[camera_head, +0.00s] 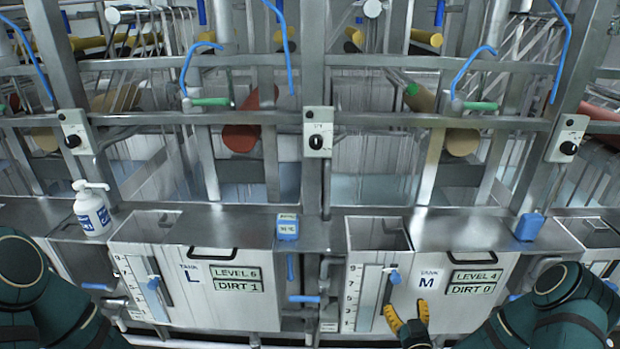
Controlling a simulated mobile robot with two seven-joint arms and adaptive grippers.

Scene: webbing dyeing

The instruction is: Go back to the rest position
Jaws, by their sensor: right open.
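My right gripper (407,309) has yellow fingers spread apart, open and empty. It shows at the bottom of the view, in front of the lower part of tank M (440,300). Whether it touches the tank front cannot be told. My right arm reaches it from the lower right, and part of the arm is cut off by the bottom edge. My left arm shows at the lower left, but its gripper is out of view.
Tank L (205,300) stands left of tank M. A white pump bottle (92,212) stands on the ledge at left. Blue boxes (288,226) (529,227) sit on the ledge. Metal frames with switch boxes (318,132), blue hoses and coloured rollers rise behind.

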